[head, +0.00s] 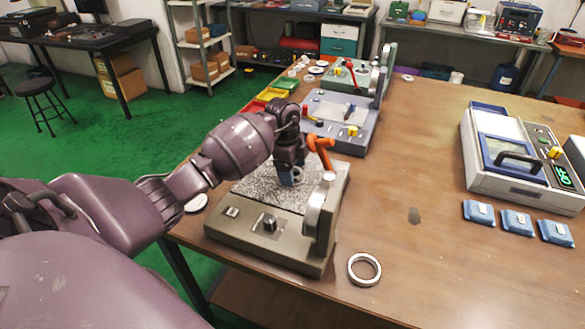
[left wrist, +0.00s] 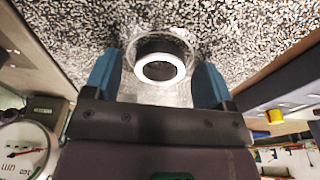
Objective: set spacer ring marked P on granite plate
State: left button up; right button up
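The granite plate (head: 262,188), speckled black and white, lies on a beige-grey fixture; it fills the top of the left wrist view (left wrist: 60,30). A small ring (left wrist: 160,67) with a dark wall and bright white rim is at the plate, between my left fingers. A faint clear round outline surrounds it. No letter P is readable. My left gripper (left wrist: 158,80) has its blue fingers apart, with a gap on each side of the ring. In the head view, my left gripper (head: 290,178) is low over the plate. My right gripper is not in view.
The fixture (head: 255,240) has an orange lever (head: 320,152) and an upright arm at its right. A larger steel ring (head: 364,269) lies on the table in front. Blue-grey blocks (head: 517,222) and a tester (head: 520,160) are at right. The table's middle is mostly clear.

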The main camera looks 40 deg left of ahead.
pick_arm(q)
notch_tip(320, 180, up, 12)
jog(key=a+p, duration=0.1)
jog(key=p, duration=0.1)
jog(key=shift+s+a, duration=0.2)
jog(key=shift+a, duration=0.15)
jog(key=shift+s, duration=0.1)
dwell(0.9)
